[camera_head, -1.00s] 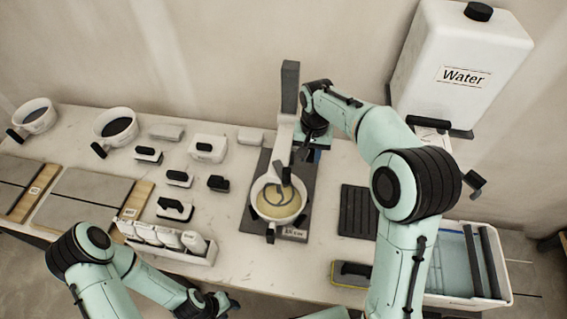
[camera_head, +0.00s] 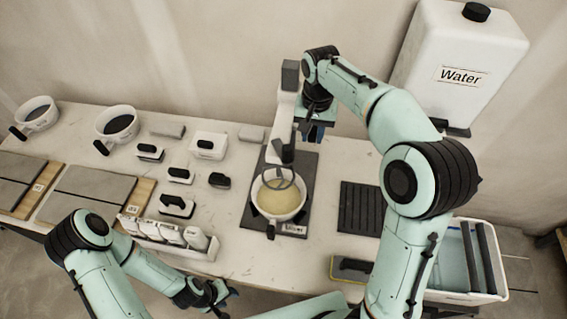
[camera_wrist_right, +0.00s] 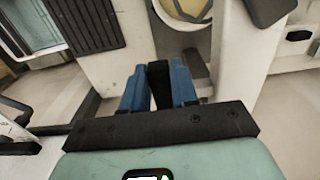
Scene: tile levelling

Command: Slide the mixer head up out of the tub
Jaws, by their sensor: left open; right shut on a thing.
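The mixer head (camera_head: 284,120) is a white body on a dark upright post. Its grey ring-shaped paddle (camera_head: 288,178) hangs over the back of the white tub (camera_head: 300,213), which holds a beige mix and stands on the mixer's dark base. I cannot tell whether the paddle's lowest part is clear of the mix. My right gripper (camera_head: 314,133) is beside the head on its right. In the right wrist view its blue fingers (camera_wrist_right: 159,84) are shut on a black grip (camera_wrist_right: 159,78). My left gripper (camera_head: 217,296) is open and empty at the table's front edge.
A black ribbed mat (camera_head: 360,208) lies right of the mixer. A float (camera_head: 351,268) and a white bin (camera_head: 493,270) are at the front right. A large water tank (camera_head: 455,65) stands behind.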

